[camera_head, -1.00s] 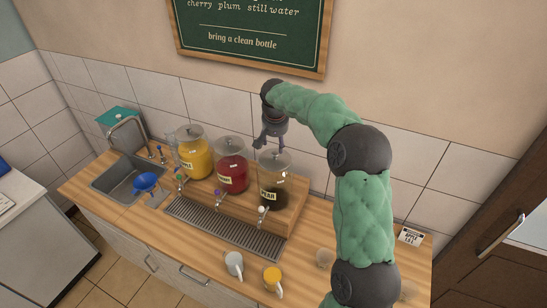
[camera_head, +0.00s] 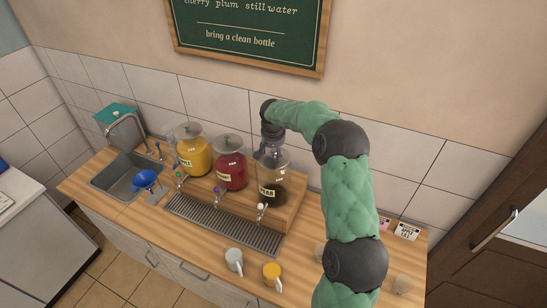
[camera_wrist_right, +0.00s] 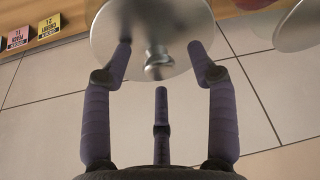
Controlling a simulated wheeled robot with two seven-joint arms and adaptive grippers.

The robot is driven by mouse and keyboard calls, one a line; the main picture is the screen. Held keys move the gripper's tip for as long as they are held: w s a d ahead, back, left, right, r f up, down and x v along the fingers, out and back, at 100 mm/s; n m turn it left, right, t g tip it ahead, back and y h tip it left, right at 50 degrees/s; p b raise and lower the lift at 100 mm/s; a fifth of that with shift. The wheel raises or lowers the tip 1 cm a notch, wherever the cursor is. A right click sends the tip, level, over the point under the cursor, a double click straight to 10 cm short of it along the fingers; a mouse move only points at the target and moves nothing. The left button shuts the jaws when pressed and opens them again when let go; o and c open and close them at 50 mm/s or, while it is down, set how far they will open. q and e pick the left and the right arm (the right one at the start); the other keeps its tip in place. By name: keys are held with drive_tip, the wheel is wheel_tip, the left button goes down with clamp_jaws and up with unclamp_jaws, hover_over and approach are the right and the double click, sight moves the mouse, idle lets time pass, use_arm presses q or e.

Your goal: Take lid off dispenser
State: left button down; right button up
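The dispenser (camera_head: 274,192) with the PEAR label is clear, holds a dark liquid low down, and stands at the right end of the row. Its round grey lid (camera_wrist_right: 112,22) fills the top of the right wrist view, with a metal knob (camera_wrist_right: 157,66) at its middle. My right gripper (camera_head: 271,146) is right above this dispenser and hides part of the lid in the head view. In the right wrist view the gripper (camera_wrist_right: 160,48) has its fingers spread around the knob, with gaps on both sides. My left gripper is not in view.
A red dispenser (camera_head: 231,170) stands close to the left, and a yellow one (camera_head: 194,157) is beyond it. A drip grate (camera_head: 225,224) runs in front. A white mug (camera_head: 234,259) and a yellow-filled mug (camera_head: 271,271) stand on the counter's front part.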

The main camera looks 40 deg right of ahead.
clamp_jaws()
drive_tip(key=shift+r, duration=0.1)
